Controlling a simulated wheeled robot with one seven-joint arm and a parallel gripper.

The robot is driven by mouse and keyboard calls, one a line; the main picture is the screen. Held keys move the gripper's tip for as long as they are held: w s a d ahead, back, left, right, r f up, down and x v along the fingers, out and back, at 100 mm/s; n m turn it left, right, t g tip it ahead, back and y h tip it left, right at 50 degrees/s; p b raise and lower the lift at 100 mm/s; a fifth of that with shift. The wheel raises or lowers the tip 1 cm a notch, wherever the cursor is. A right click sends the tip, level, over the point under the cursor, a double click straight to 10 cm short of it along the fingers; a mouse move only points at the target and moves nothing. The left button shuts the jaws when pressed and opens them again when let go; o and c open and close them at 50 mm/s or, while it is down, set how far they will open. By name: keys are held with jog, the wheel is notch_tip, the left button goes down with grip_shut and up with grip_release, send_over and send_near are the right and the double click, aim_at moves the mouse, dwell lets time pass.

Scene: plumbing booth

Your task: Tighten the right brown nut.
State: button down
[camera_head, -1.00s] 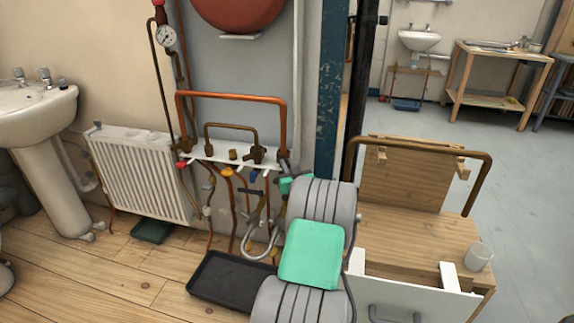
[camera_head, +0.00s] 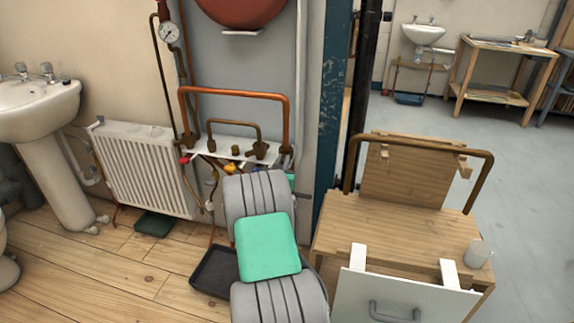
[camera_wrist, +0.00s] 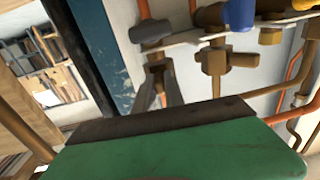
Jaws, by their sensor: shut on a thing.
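In the wrist view, the dark fingers of my gripper (camera_wrist: 158,88) reach up beyond my green hand. They are shut around a brown nut (camera_wrist: 156,63), apparently the right brown nut at the end of the pipe row. Much of it is hidden by the fingers. A brown fitting (camera_wrist: 216,67) stands beside it, apart from the fingers. In the head view, my arm covers my gripper and the nut. The large copper loop (camera_head: 235,93) and the smaller brown loop (camera_head: 233,124) rise from the white bracket (camera_head: 220,156).
A blue post (camera_head: 333,110) stands close right of the pipes. Right of my arm is a wooden bench (camera_head: 365,215) with a brown bent pipe (camera_head: 425,144) and a cup (camera_head: 478,253). A radiator (camera_head: 140,170) and sink (camera_head: 38,105) are left. A black tray (camera_head: 212,270) lies on the floor.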

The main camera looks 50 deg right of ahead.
jog(key=g+b, duration=0.1)
jog(key=b, duration=0.1)
jog(key=w+f+m+h+b, duration=0.1)
jog(key=b, duration=0.1)
jog(key=shift+w+a+f+m+g, duration=0.15)
jog(key=shift+w+a+m+g, duration=0.15)
jog(key=shift+g, duration=0.1)
jog(key=b, duration=0.1)
jog(key=m+g+b, duration=0.1)
jog(key=shift+w+a+g+h+b, duration=0.1)
jog(key=shift+w+g+h+b, duration=0.05)
jog(key=shift+g+h+b, duration=0.15)
jog(key=m+g, duration=0.1)
jog(key=g, duration=0.1)
jog(key=w+m+g+b, duration=0.1)
jog(key=m+g, duration=0.1)
jog(key=r+m+g+b, duration=0.1)
jog(key=g, duration=0.1)
jog(key=shift+w+g+h, duration=0.3)
jog(key=shift+w+g, duration=0.1)
jog(key=shift+w+m+g, duration=0.2)
jog(key=shift+m+g, duration=0.5)
jog(key=shift+g, duration=0.3)
jog(key=shift+r, duration=0.1)
jog(key=c, duration=1.4)
grip_release()
jog(key=shift+s+d, duration=0.1)
jog(key=shift+d, duration=0.1)
jog(key=shift+c, duration=0.2)
